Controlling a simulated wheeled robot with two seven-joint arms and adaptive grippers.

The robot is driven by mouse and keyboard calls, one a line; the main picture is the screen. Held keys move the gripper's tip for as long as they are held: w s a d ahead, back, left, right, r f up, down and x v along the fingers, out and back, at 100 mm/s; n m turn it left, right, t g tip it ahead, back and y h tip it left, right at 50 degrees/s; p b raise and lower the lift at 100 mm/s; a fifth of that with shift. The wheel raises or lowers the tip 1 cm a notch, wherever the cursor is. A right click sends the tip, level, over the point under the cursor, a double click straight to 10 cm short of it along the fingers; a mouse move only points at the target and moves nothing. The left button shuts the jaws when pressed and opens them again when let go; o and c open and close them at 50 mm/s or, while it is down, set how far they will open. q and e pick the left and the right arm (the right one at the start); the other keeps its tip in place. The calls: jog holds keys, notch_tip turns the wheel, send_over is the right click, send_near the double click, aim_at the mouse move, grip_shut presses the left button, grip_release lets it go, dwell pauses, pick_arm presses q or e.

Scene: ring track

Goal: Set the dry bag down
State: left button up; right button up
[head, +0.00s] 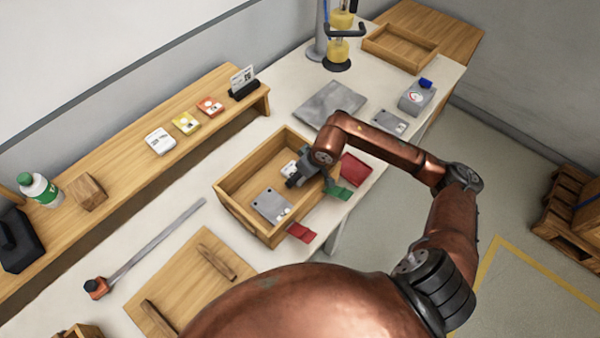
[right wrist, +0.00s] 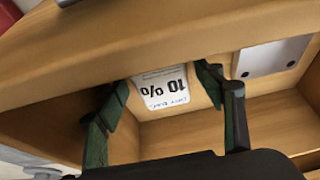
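The dry bag, a small white packet with dark print reading "10 %" upside down in the right wrist view (right wrist: 165,88), lies in the wooden crate (head: 235,212). It also shows in the head view as a small white patch (head: 288,168) beside my right gripper (head: 293,181). In the right wrist view, the right gripper's two dark green fingers (right wrist: 165,80) are spread on either side of the bag, with visible gaps between them and it. Whether the bag rests on the crate's floor is hard to tell. My left gripper is not in view.
A grey metal plate (head: 271,206) lies in the crate. Red (head: 301,232) and green (head: 339,191) pieces and a red tray (head: 355,168) are by the crate's right side. A wooden board (head: 190,290) lies in front; a shelf (head: 130,160) runs behind.

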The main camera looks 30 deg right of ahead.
jog(key=shift+s+d+r, duration=0.1)
jog(key=shift+r, duration=0.4)
jog(key=v, duration=1.1)
jog(key=shift+p, duration=0.35)
jog(key=shift+s+r, duration=0.1)
jog(key=shift+s, duration=0.05)
